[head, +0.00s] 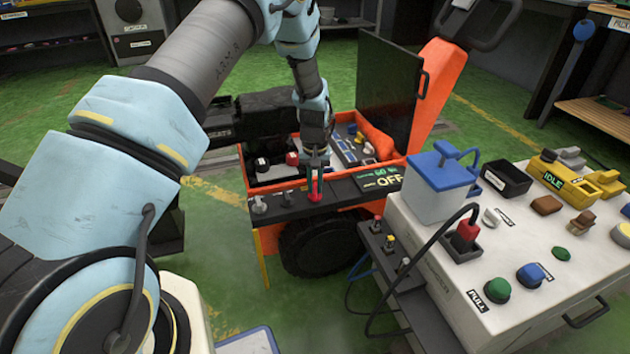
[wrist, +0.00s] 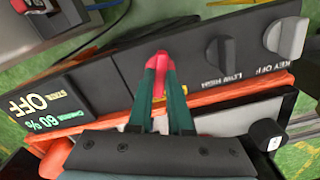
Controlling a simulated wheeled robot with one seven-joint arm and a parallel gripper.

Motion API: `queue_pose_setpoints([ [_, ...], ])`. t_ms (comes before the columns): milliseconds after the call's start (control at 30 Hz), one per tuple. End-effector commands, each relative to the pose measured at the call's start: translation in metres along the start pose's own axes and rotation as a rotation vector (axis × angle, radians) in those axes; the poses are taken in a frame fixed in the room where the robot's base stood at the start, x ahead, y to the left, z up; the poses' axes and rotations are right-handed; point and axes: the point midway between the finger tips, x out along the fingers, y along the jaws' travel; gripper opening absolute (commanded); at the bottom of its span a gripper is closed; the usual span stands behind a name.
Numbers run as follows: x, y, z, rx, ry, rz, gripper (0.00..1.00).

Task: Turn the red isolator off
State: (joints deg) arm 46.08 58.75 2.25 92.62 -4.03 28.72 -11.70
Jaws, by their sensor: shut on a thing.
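The red isolator (head: 315,190) is on the dark control panel (head: 287,212) along the near edge of the orange machine (head: 270,180). My gripper (head: 316,172) reaches down onto it from above. In the wrist view, the green fingers of my gripper (wrist: 160,92) are shut on the red isolator (wrist: 158,64), one on each side. The fingers hide much of its handle, so its exact angle is hard to tell.
The machine's dark lid (head: 390,85) stands open behind. A grey bench (head: 470,300) with buttons, a blue-topped box (head: 440,178) and cables stands close on the right.

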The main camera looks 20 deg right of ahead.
Motion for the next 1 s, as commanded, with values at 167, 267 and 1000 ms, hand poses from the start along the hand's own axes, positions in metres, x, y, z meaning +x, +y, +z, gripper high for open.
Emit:
queue_pose_setpoints([
  [167, -0.0021, 0.0005, -0.0002, -0.148, 0.001, -0.001, 0.0],
  [267, -0.0021, 0.0002, -0.0004, -0.22, 0.001, 0.0, 0.0],
  [1000, -0.0002, -0.0001, -0.0003, -0.414, 0.001, 0.0, 0.0],
])
